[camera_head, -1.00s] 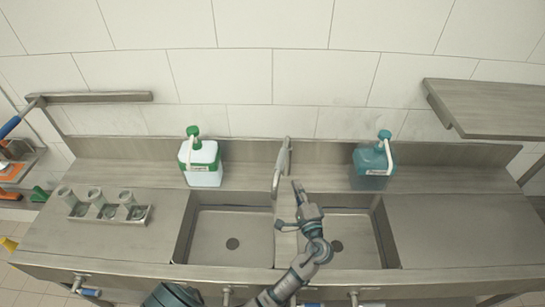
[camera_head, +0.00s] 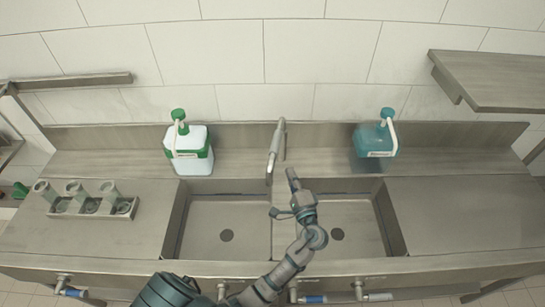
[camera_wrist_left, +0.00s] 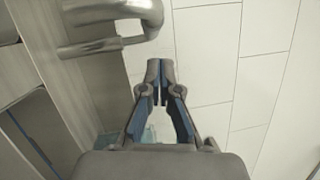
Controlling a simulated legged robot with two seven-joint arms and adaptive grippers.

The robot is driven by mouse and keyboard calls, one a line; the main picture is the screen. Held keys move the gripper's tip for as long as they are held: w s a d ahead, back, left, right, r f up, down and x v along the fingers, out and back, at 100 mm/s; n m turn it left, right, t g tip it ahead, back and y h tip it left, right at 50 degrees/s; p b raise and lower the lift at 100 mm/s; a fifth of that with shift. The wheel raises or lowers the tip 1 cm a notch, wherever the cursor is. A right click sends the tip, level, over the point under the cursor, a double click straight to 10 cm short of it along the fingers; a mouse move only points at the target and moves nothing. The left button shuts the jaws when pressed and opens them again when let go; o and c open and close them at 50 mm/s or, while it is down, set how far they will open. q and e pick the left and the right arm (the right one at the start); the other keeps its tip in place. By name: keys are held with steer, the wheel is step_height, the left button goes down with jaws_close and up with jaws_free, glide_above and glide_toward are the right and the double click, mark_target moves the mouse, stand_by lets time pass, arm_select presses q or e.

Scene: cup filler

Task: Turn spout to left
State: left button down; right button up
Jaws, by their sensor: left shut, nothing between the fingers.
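The metal spout (camera_head: 275,152) stands behind the divider between the two sinks in the head view and points forward, slightly to the left. Its curved pipe shows at the upper left of the left wrist view (camera_wrist_left: 115,22). My left gripper (camera_head: 291,173) is just to the right of the spout, its fingers pointing toward the back wall. In the left wrist view my left gripper (camera_wrist_left: 160,66) has its fingertips together with nothing between them, apart from the spout. My right gripper is in neither view.
The left sink (camera_head: 222,236) and right sink (camera_head: 345,232) are empty. A white and green bottle (camera_head: 189,150) and a teal bottle (camera_head: 374,141) stand at the back. A rack of several cups (camera_head: 92,205) sits on the left counter. A shelf (camera_head: 495,80) juts out at upper right.

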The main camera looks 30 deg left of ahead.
mark_target(271, 149)
arm_select(q)
steer(key=w+a+p, duration=0.1)
steer(key=w+a, duration=0.1)
steer(key=a, duration=0.1)
steer(key=w+a+p, duration=0.1)
steer(key=w+a, duration=0.1)
steer(key=a, duration=0.2)
steer(key=w+a, duration=0.2)
steer(key=a, duration=0.1)
steer(key=shift+w+a+f+p, duration=0.1)
steer(key=shift+w+a+p, duration=0.2)
steer(key=shift+p, duration=0.1)
steer(key=shift+s+a, duration=0.1)
steer(key=shift+a, duration=0.45)
steer(key=shift+d, duration=0.15)
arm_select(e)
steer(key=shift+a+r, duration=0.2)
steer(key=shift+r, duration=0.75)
arm_select(q)
steer(key=shift+d, duration=0.15)
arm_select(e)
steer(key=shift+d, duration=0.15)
